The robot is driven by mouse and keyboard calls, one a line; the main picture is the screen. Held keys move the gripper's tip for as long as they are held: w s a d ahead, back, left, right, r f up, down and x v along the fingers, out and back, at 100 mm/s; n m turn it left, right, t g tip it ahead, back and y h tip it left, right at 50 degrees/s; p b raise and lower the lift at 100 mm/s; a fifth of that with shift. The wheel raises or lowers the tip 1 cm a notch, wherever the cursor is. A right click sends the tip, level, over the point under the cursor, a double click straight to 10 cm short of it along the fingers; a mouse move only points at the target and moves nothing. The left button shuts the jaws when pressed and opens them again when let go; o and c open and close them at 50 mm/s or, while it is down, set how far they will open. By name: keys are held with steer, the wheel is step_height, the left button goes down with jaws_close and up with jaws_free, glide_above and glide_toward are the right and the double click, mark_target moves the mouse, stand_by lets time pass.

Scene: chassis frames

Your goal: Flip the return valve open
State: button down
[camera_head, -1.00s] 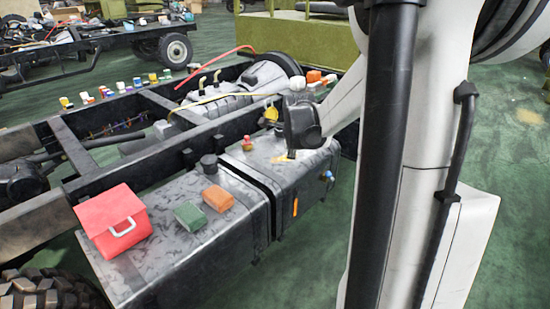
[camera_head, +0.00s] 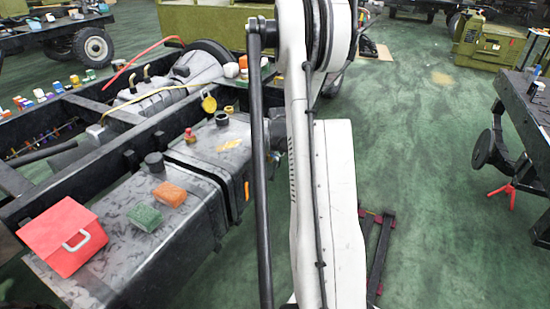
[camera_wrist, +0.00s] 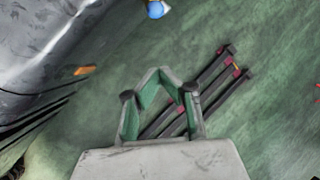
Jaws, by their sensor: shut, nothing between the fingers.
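Two small fittings show on the tank side, and I cannot tell which is the return valve. An orange lever (camera_head: 247,191) stands upright on the side of the grey fuel tank (camera_head: 205,148); it also shows in the wrist view (camera_wrist: 84,70). A blue-and-white fitting (camera_wrist: 156,9) is at the top edge of the wrist view, partly cut off; in the head view my arm hides it. My gripper (camera_wrist: 160,75) is shut and empty, with green-padded fingers meeting over the floor, apart from both fittings. My arm hides the fingers in the head view.
A red toolbox (camera_head: 62,237), a green block (camera_head: 145,216) and an orange block (camera_head: 170,194) sit on the nearer tank. Dark bars with red ends (camera_wrist: 195,95) lie on the floor below my gripper. The green floor right of the tanks is mostly open.

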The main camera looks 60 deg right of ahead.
mark_target(274, 156)
steer(key=shift+d+f, duration=0.1)
steer(key=shift+f, duration=0.05)
steer(key=w+d+f+b, duration=0.4)
steer(key=w+d+f, duration=0.1)
steer(key=f, duration=0.3)
steer(key=shift+w+d, duration=0.2)
steer(key=shift+w, duration=0.25)
stand_by(0.5)
steer(key=shift+d+r+y, duration=0.15)
steer(key=shift+d+y, duration=0.1)
steer(key=shift+y, duration=0.05)
